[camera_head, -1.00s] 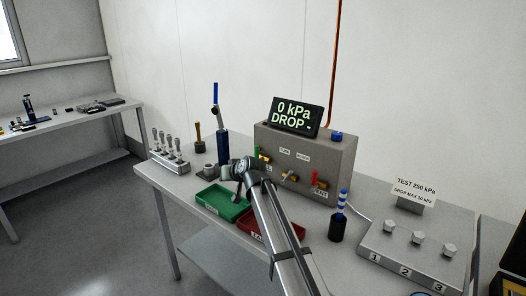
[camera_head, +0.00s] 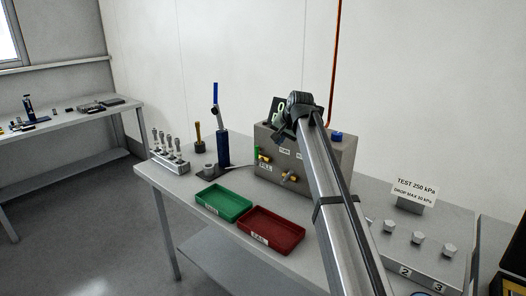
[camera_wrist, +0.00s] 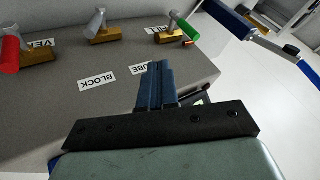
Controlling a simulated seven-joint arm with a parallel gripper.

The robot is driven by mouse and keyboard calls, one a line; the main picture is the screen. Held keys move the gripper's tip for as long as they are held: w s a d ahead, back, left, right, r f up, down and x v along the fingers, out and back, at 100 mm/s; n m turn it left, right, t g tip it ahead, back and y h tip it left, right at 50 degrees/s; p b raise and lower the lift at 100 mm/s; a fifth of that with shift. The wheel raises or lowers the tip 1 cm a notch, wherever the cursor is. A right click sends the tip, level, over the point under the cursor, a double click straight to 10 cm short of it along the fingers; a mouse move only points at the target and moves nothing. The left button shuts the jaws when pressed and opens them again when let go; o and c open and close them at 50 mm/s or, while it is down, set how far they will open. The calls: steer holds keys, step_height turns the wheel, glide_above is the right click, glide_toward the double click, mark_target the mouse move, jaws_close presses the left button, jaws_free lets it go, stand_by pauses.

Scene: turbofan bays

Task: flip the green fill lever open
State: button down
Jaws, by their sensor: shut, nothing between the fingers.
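The green fill lever (camera_head: 257,152) stands roughly upright on its brass valve at the left of the grey test box's front, above the FILL label (camera_head: 266,168). In the wrist view the green lever (camera_wrist: 187,28) is at the upper right, angled across the brass valve body (camera_wrist: 171,37). My gripper (camera_wrist: 157,72) is shut and empty, its fingertips over the box face near the TUBE label. It is apart from the green lever.
The silver-handled valve (camera_wrist: 97,25) and red lever (camera_wrist: 9,53) share the box face (camera_wrist: 60,95). A blue-handled pump (camera_head: 221,145) stands left of the box. Green (camera_head: 223,216) and red (camera_head: 272,246) trays lie in front.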

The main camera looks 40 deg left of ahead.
mark_target(257, 152)
steer(key=w+a+f, duration=0.2)
steer(key=a+f, duration=0.6)
steer(key=a, duration=0.1)
steer(key=shift+a, duration=0.2)
stand_by(0.3)
stand_by(0.3)
steer(key=shift+a+r+h, duration=0.1)
steer(key=shift+a+h, duration=0.1)
steer(key=shift+h, duration=0.2)
